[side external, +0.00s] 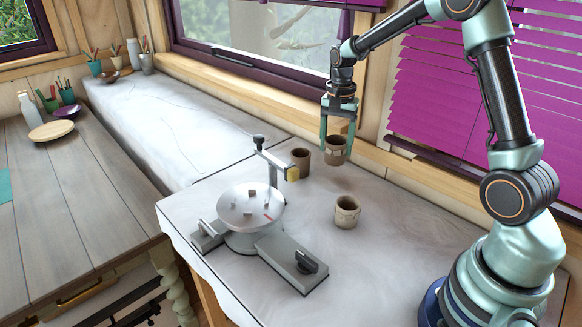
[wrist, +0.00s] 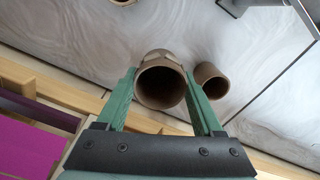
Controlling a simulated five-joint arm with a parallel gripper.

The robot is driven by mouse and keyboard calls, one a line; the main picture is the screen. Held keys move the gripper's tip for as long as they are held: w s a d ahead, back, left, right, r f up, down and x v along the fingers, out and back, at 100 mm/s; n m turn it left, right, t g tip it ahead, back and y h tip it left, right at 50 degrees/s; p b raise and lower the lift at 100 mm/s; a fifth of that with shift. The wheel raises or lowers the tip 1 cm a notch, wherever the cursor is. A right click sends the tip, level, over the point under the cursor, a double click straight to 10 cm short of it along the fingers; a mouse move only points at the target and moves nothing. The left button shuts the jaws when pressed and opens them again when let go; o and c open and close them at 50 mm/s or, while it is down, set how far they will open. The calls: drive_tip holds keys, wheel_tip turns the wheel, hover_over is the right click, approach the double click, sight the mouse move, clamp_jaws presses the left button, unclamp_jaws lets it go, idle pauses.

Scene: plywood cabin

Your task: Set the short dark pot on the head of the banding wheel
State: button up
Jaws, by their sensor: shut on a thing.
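My gripper (side external: 337,142) points down and is shut on a brown pot (side external: 335,156) with a paler band. In the wrist view this pot (wrist: 161,88) sits upright between the two green fingers, its round mouth facing the camera. It appears to be held above the table, near the wall. A plain dark reddish-brown pot (side external: 301,164) stands beside it to the left; it also shows in the wrist view (wrist: 211,82).
A cream pot (side external: 347,212) stands on the pale table (side external: 385,255), right of the wheel. A grey box with a dark knob (side external: 303,263) juts out in front. The right-hand table surface is clear.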

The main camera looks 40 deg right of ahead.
drive_tip(key=w+a+r, duration=0.1)
drive_tip(key=a+r, duration=0.9)
drive_tip(key=a, duration=0.3)
drive_tip(key=w+a+r, duration=0.2)
drive_tip(key=a+r, duration=0.7)
drive_tip(key=a, duration=0.3)
wheel_tip(320, 180, down, 20)
drive_tip(key=shift+a+r, duration=0.15)
drive_tip(key=shift+r, duration=0.05)
drive_tip(key=shift+f, duration=0.1)
drive_tip(key=o, duration=1.5)
